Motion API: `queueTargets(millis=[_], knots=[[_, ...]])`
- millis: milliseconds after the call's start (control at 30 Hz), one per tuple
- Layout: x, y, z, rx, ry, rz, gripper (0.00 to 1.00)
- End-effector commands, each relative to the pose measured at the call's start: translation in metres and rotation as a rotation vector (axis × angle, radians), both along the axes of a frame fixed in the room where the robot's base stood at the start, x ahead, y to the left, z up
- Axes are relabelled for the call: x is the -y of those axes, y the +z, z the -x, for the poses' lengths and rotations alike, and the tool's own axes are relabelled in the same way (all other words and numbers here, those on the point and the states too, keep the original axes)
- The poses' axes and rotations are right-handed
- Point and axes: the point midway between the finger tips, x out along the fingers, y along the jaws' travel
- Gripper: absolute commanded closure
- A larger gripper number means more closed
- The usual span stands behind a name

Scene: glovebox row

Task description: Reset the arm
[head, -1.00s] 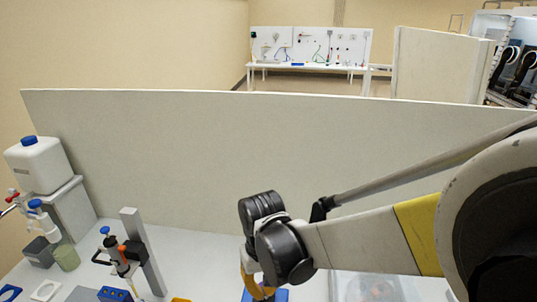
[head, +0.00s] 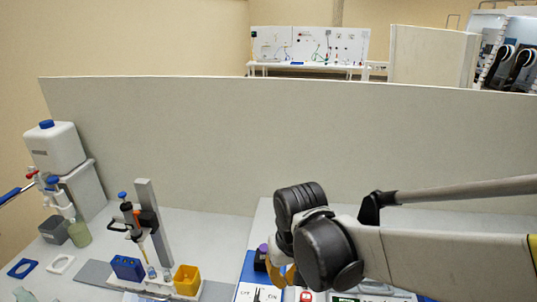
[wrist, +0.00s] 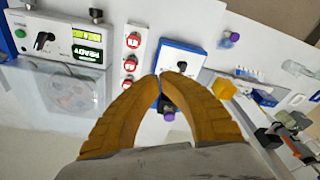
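My gripper (head: 291,274) hangs low at the end of my arm in the head view, above the front of the bench, its yellow fingers partly hidden behind the dark wrist joints. In the wrist view the two curved yellow fingers of my gripper (wrist: 160,76) come together at their tips, with nothing seen held at the tips. A purple-capped item (wrist: 169,117) shows through the gap between the fingers, seemingly beyond them. My arm reaches in from the right side of the head view.
A blue-edged panel with a black knob (wrist: 181,68) and a strip of red switches (wrist: 131,62) lie under the gripper. A pipette stand (head: 152,225), a yellow cup (head: 187,280) and a white bottle (head: 55,147) stand left. A pale partition (head: 300,140) closes the back.

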Motion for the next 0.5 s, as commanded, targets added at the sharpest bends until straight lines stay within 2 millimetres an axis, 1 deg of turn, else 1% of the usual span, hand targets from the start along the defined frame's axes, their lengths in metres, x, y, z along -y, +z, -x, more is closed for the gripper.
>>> queueTargets(millis=[33, 167, 267, 300, 400, 500], knots=[[0.009, -0.004, 0.003, 0.019, -0.015, -0.007, 1.00], [0.036, -0.004, 0.009, 0.089, -0.061, -0.026, 1.00], [0.063, -0.008, 0.020, 0.163, -0.111, -0.044, 1.00], [0.076, -0.011, 0.025, 0.199, -0.134, -0.049, 1.00], [0.103, -0.021, 0.040, 0.289, -0.188, -0.060, 1.00], [0.125, -0.030, 0.052, 0.367, -0.233, -0.063, 1.00]])
